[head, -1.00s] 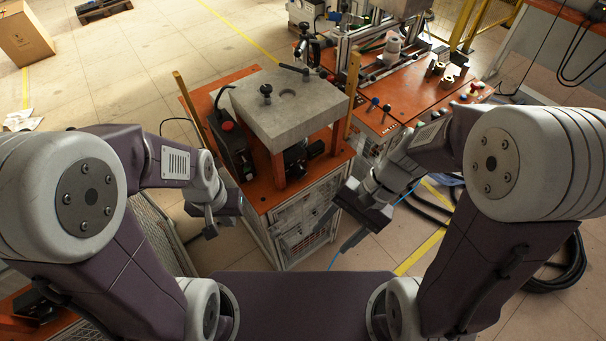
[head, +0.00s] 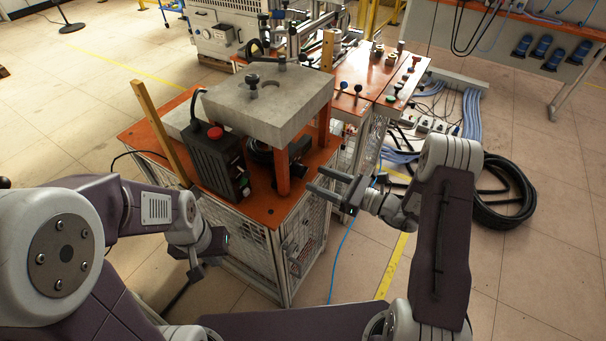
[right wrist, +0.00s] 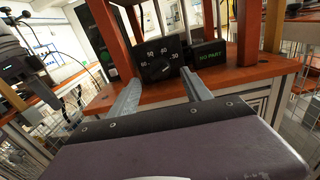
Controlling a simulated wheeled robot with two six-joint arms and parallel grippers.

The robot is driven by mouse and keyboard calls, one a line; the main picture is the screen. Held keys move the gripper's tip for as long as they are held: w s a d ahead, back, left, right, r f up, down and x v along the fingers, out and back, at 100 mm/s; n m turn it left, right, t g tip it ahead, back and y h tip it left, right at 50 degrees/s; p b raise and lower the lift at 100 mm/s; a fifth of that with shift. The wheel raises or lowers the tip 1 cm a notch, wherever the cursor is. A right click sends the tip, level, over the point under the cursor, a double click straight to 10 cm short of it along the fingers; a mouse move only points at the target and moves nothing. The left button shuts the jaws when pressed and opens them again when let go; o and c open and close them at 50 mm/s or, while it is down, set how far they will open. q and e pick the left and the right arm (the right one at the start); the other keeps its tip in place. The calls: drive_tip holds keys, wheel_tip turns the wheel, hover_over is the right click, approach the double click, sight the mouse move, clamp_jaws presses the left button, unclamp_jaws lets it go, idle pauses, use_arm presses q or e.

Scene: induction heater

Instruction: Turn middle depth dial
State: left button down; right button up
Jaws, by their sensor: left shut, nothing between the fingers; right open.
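A black dial (right wrist: 160,67) with white numbers from 30 to 60 around it shows in the right wrist view, on a dark panel under the raised block. My right gripper (head: 317,177) is open and empty, with its fingers pointing toward the heater's front. In the right wrist view its two fingers (right wrist: 158,85) reach toward the dial, one on each side in the picture, apparently short of it. In the head view I cannot make out the dial's face. My left gripper (head: 212,254) is shut and empty, low in front of the heater's left corner.
A green "NO PART" display (right wrist: 209,55) sits right of the dial. A grey block (head: 268,105) stands on orange posts (head: 282,174) above the orange table. A black box with a red button (head: 215,133) stands at left. Black hoses (head: 505,190) lie on the floor at right.

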sight(304, 171)
drive_tip(key=x, duration=0.5)
drive_tip(key=shift+d, duration=0.15)
drive_tip(key=shift+w+a, duration=0.25)
drive_tip(key=shift+a, duration=0.15)
clamp_jaws()
